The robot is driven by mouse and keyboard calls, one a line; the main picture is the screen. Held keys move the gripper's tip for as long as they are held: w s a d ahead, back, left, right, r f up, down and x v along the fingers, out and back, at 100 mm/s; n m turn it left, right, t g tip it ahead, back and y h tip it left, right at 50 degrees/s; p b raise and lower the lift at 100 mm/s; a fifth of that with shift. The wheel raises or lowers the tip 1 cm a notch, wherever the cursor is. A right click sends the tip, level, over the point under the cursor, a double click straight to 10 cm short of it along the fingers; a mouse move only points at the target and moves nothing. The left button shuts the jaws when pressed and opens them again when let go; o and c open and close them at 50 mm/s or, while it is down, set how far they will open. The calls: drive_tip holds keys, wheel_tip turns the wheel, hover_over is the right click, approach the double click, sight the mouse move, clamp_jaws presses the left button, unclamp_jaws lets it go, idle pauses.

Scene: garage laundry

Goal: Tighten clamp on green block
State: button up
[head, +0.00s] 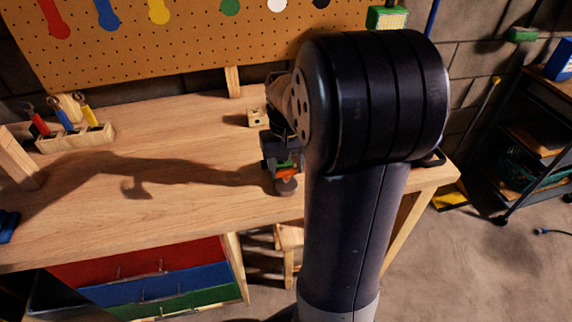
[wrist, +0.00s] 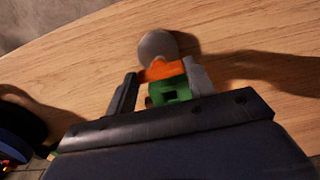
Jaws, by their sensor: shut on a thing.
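My gripper (wrist: 160,68) reaches down at the front right of the workbench. Its two fingers stand on either side of the clamp's orange part (wrist: 163,71) and are shut on it. The green block (wrist: 170,93) shows just behind the orange part, between the fingers. A grey round disc (wrist: 157,45) lies just beyond the orange part. In the head view, the orange part (head: 287,173) and grey disc (head: 287,187) show near the bench's front edge. My arm hides much of the clamp and block there, so their contact is unclear.
The wooden workbench (head: 150,215) is mostly clear to the left. A holder (head: 80,138) with coloured-handled tools stands at the left. A small wooden block (head: 257,118) sits behind my gripper. A pegboard (head: 190,50) rises at the back. Coloured drawers (head: 150,277) are below.

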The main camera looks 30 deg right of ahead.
drive_tip(key=shift+m, duration=0.4)
drive_tip(key=m+p, duration=0.1)
drive_tip(key=m, duration=0.1)
drive_tip(key=shift+m, duration=0.4)
drive_tip(key=m, duration=0.3)
drive_tip(key=shift+m+p, duration=0.4)
drive_tip(key=m, duration=0.3)
drive_tip(key=shift+p, duration=0.3)
drive_tip(key=shift+m, duration=2.1)
drive_tip(key=o, duration=1)
